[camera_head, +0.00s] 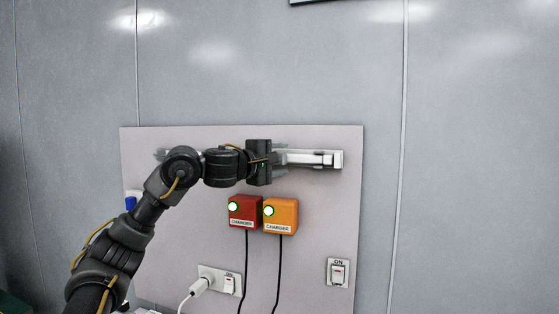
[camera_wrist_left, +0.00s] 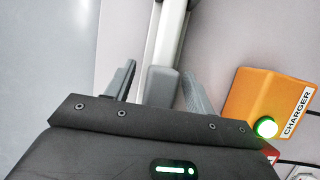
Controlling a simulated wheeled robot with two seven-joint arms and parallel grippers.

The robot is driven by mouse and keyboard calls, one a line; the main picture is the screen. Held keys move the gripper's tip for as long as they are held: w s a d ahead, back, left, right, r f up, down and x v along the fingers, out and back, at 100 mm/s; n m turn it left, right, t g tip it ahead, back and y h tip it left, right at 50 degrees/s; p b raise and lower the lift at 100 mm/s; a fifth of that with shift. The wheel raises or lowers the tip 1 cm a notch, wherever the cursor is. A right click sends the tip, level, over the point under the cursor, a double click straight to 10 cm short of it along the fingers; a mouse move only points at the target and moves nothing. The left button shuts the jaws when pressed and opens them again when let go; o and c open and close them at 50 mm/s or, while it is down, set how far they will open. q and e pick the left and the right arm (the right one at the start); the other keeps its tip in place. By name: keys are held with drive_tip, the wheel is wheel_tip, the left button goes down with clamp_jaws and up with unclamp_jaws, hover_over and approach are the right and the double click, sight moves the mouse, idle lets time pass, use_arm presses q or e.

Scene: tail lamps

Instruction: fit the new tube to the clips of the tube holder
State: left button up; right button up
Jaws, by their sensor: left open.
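The tube holder (camera_head: 338,159) is a pale horizontal fixture high on the wall panel, with a white block at its right end. A pale bar runs along it; I cannot tell the tube from the holder's body here. My left gripper (camera_head: 278,159) is in front of the holder's middle, and my arm hides much of its left half. In the left wrist view my gripper (camera_wrist_left: 158,78) has its two fingers apart, on either side of a grey block, with the pale bar (camera_wrist_left: 168,38) running away beyond them. The clips cannot be made out. My right gripper is out of view.
Below the holder are a red charger (camera_head: 244,211) and an orange charger (camera_head: 281,216) with green lights and hanging black cables. A socket with a white plug (camera_head: 200,286) and a switch (camera_head: 338,272) sit lower on the panel (camera_head: 310,235). The right wall is bare.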

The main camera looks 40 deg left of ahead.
use_arm(q)
drive_tip(key=shift+s, duration=0.1)
drive_tip(key=shift+s+f+b, duration=0.1)
drive_tip(key=shift+s+b, duration=0.2)
drive_tip(key=shift+b, duration=0.05)
drive_tip(key=s+b, duration=0.3)
drive_tip(key=s, duration=0.7)
drive_tip(key=shift+a, duration=0.35)
